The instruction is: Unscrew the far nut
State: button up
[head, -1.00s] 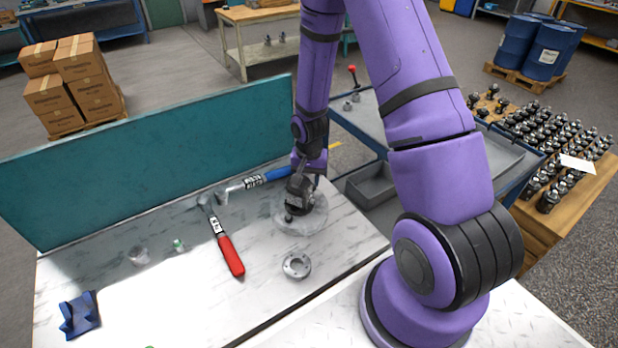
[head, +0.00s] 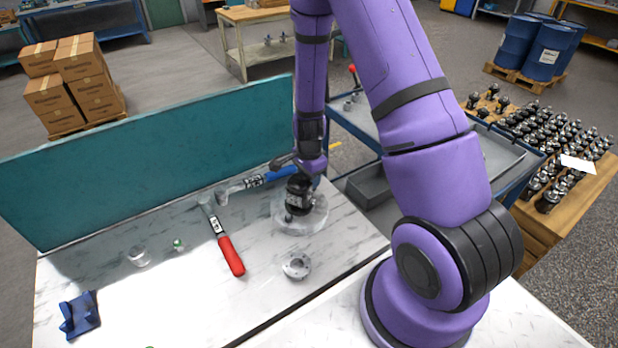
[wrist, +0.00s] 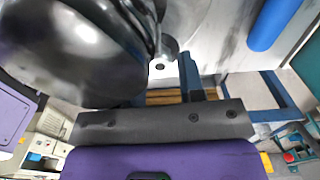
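The dark hydraulic motor (head: 298,196) stands on a round, clear-looking base (head: 318,216) near the right end of the marble-topped bench. My gripper (head: 286,160) is at the motor's top, on its far side, partly merged with its dark shape. In the wrist view a large glossy dark rounded body (wrist: 75,50), which looks like the motor, fills the upper left, close to my gripper's dark bar (wrist: 160,122). The far nut cannot be made out for certain. My fingertips are not clear in either view, so I cannot tell whether they are open or shut.
A blue-handled tool (head: 268,177) lies behind the motor. A red-handled tool (head: 230,255) lies to its left, and a round metal flange (head: 297,265) lies in front. A teal panel (head: 150,165) closes the bench's back.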

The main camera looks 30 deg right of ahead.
grip_shut()
jog(key=n, duration=0.5)
jog(key=shift+r, duration=0.1)
jog(key=shift+n, duration=0.4)
jog(key=n, duration=0.4)
jog(key=shift+n, duration=0.3)
grip_release()
